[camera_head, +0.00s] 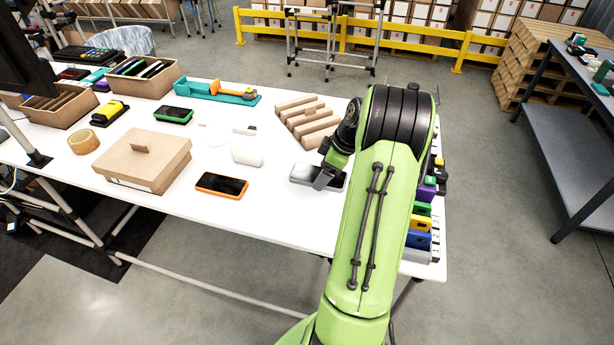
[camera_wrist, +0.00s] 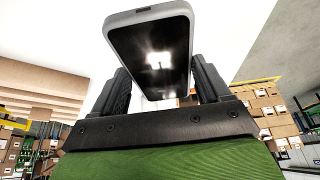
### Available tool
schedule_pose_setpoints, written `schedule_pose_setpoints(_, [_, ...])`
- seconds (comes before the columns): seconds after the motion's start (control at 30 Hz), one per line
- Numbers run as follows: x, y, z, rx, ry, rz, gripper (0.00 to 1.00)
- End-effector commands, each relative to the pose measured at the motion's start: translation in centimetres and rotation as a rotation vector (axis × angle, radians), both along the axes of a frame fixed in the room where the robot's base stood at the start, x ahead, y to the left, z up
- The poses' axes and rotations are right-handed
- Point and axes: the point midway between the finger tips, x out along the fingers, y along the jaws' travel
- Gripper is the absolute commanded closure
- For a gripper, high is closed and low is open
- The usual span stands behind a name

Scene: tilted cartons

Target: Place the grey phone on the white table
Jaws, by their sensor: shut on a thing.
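The grey phone (camera_head: 303,172) has a grey case and a dark, reflective screen. My gripper (camera_head: 326,177) is shut on it, low over the right part of the white table (camera_head: 285,212). In the wrist view the phone (camera_wrist: 150,45) sits between the two black fingers of my gripper (camera_wrist: 163,80), with its screen facing the camera. My wrist and fingers hide part of the phone in the head view. I cannot tell whether the phone touches the table.
An orange-edged phone (camera_head: 221,185) and a white container (camera_head: 246,148) lie to the left. A slotted cardboard holder (camera_head: 306,122) stands behind. A cardboard box (camera_head: 143,162) is further left. Coloured bins (camera_head: 419,240) line the right edge. The table's front strip is clear.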

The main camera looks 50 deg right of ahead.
Motion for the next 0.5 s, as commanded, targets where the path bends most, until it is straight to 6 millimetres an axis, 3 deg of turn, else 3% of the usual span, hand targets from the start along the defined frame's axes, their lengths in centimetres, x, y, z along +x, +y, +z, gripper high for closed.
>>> schedule_pose_setpoints(0.33, [0.0, 0.1, -6.2, 0.001, 0.001, 0.002, 0.61])
schedule_pose_setpoints(0.5, [0.1, 0.0, -6.5, -0.003, -0.002, 0.001, 0.61])
